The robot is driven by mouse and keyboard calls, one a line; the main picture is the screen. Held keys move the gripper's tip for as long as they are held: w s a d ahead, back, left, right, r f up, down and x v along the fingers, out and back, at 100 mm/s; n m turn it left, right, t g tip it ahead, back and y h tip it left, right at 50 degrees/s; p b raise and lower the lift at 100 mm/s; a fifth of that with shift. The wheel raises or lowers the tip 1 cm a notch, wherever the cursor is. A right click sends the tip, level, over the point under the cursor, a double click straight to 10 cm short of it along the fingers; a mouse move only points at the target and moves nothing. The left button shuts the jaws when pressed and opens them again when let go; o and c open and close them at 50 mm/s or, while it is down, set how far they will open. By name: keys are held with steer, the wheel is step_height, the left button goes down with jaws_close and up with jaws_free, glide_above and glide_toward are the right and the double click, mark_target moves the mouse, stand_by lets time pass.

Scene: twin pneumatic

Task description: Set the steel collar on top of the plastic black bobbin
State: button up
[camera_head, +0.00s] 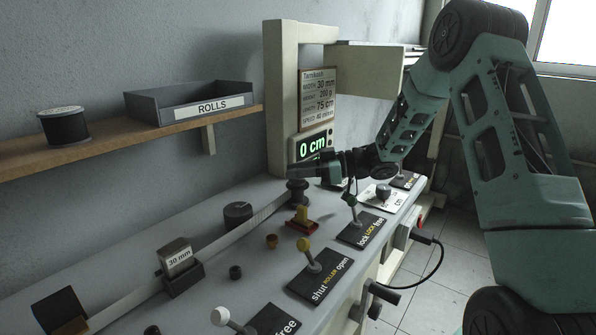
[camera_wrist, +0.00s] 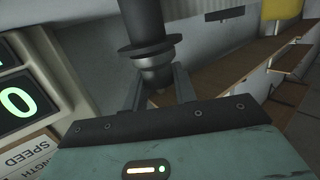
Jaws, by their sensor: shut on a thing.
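My gripper (camera_head: 298,174) is at the far end of the bench, beside the tall cream post. In the wrist view my gripper (camera_wrist: 158,92) is shut on a dark grey, stepped metal piece with a wide flange (camera_wrist: 151,49); it looks like the steel collar. A dark cylindrical post (camera_wrist: 140,16) lines up with it beyond the flange. I cannot tell whether the collar still rests on this post. In the head view a dark flanged piece (camera_head: 297,187) shows just under my fingers. A black spool with a pale top (camera_head: 64,126), likely the bobbin, stands upright on the shelf at left.
The wooden shelf (camera_head: 200,124) also carries the grey ROLLS tray (camera_head: 190,103). On the bench are a black cylinder (camera_head: 237,214), a 30 mm block (camera_head: 177,257), a yellow-topped red piece (camera_head: 302,219) and several upright levers. A green 0 cm display (camera_head: 313,143) is close behind my gripper.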

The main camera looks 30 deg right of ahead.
steer(key=shift+f, duration=0.15)
steer(key=o, duration=1)
steer(key=shift+f, duration=0.1)
steer(key=shift+o, duration=0.2)
